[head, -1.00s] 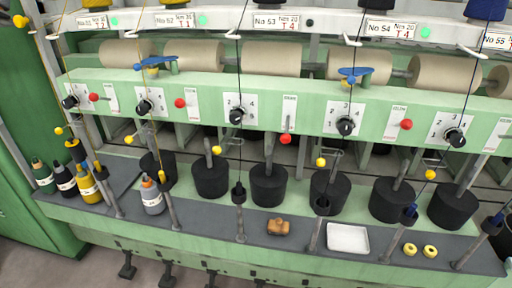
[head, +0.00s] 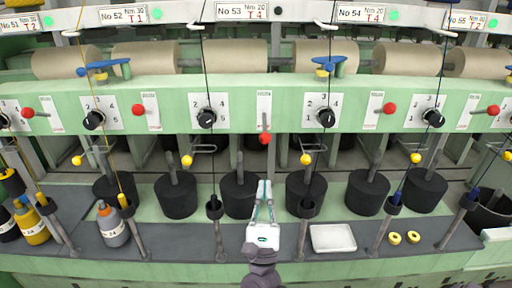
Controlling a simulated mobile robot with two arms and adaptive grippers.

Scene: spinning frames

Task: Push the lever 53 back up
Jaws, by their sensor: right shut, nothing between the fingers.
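Lever 53 (head: 265,138) has a red knob and hangs down from its pale slotted plate, below the No 53 sign (head: 242,12). Its knob sits lower than the neighbouring red knobs, lever 52 (head: 138,110) and lever 54 (head: 389,108), which stick out sideways. My right gripper (head: 264,186) comes up from the bottom centre with its fingers pointing up. It is shut and empty, below the red knob in the picture and apart from it. My left gripper is not in view.
A black dial (head: 207,118) sits left of the lever's plate. Black cylinders (head: 240,195) stand behind the grey shelf around my gripper. Thin threads (head: 208,75) run down on both sides. A white tray (head: 333,238) and yellow rings (head: 404,238) lie to the right.

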